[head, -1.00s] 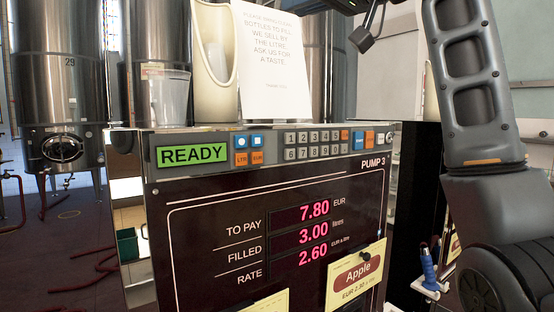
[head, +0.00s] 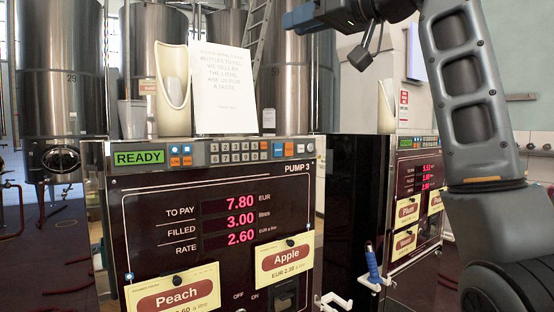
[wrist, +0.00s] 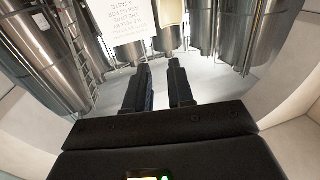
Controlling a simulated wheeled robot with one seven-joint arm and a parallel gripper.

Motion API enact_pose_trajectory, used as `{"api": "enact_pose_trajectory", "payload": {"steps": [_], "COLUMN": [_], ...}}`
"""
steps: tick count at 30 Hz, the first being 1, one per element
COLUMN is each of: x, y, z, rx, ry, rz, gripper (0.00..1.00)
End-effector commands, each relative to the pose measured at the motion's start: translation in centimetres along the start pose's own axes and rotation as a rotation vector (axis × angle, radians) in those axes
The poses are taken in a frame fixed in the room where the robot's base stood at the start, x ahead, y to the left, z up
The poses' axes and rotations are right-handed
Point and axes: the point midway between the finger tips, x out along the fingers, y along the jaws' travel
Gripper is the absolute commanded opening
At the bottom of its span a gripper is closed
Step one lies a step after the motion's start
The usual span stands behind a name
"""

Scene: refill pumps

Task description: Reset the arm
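My arm (head: 465,110) rises on the right of the head view and bends left along the top edge. My gripper (head: 290,20) shows only partly there, above the pump, its upper part cut off by the frame. In the wrist view my gripper (wrist: 160,72) has its two dark fingers apart with an empty gap between them. Pump 3 (head: 145,210) stands in front, its green display (head: 139,157) reading READY. Its screen reads 7.80 to pay, 3.00 litres filled, rate 2.60.
A paper sign (head: 223,90), a cream scoop-like holder (head: 172,85) and a clear jug (head: 132,118) stand on the pump. A blue-handled nozzle (head: 373,265) hangs at its right. A second pump (head: 410,200) stands further right. Steel tanks (head: 62,70) and a ladder (head: 255,30) are behind.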

Motion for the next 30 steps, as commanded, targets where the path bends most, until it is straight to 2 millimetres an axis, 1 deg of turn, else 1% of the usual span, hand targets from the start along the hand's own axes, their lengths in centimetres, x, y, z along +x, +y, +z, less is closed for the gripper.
{"api": "enact_pose_trajectory", "payload": {"steps": [2,3,8,13,17,20,23,26,27,29,30], "x": [0.0,0.1,0.3,0.6,0.8,1.0,1.0,0.8,0.6,0.2,-0.2], "y": [0.0,0.2,0.8,1.6,2.3,2.9,3.6,4.3,4.6,5.0,5.1], "z": [0.0,0.6,2.2,4.4,6.9,9.4,12.4,16.5,18.5,21.6,23.6], "rx": [0.0,0.006,0.024,0.05,0.075,0.101,0.129,0.165,0.182,0.207,0.223], "ry": [0.0,-0.001,0.006,0.011,0.017,0.021,0.027,0.033,0.035,0.038,0.041], "rz": [0.0,0.002,0.015,0.03,0.048,0.066,0.09,0.123,0.139,0.167,0.186], "gripper": [0.23,0.23,0.23,0.23,0.23,0.23,0.23,0.23,0.23,0.23,0.23]}}
